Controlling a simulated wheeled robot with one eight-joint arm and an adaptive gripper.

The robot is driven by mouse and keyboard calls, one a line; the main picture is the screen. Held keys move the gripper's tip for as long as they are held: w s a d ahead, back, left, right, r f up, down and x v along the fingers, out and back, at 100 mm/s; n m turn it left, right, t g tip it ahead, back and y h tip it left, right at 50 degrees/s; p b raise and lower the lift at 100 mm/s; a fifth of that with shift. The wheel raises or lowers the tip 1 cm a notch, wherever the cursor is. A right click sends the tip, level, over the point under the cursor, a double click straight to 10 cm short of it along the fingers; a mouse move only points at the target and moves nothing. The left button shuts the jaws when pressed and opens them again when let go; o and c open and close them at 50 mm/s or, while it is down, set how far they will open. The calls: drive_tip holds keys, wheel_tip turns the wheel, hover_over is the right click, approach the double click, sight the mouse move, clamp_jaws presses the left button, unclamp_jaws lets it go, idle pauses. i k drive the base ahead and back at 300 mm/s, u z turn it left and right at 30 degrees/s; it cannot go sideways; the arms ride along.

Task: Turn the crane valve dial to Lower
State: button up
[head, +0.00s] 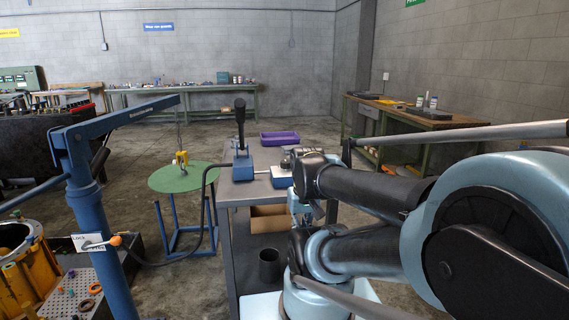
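The crane valve dial is a small white plate (87,242) on the blue crane post at the lower left, with a light lever (100,243) ending in an orange knob (116,240). The lever points right. The word at the plate's upper left looks like "Lock"; the lettering at its right is partly covered by the lever and too small to read. My arm is folded at the right, well apart from the dial. I cannot make out my gripper's fingers.
A blue hand pump (243,167) with an upright black handle stands on a bench right of the crane; a black hose runs from it towards the post. A round green table (184,178) stands below the hook. A yellow housing (20,265) and parts tray (78,290) are lower left.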

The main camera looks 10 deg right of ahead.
sight(286, 164)
drive_tip(key=z, duration=2.6)
drive_tip(key=i, duration=0.7)
drive_tip(key=u, duration=2.1)
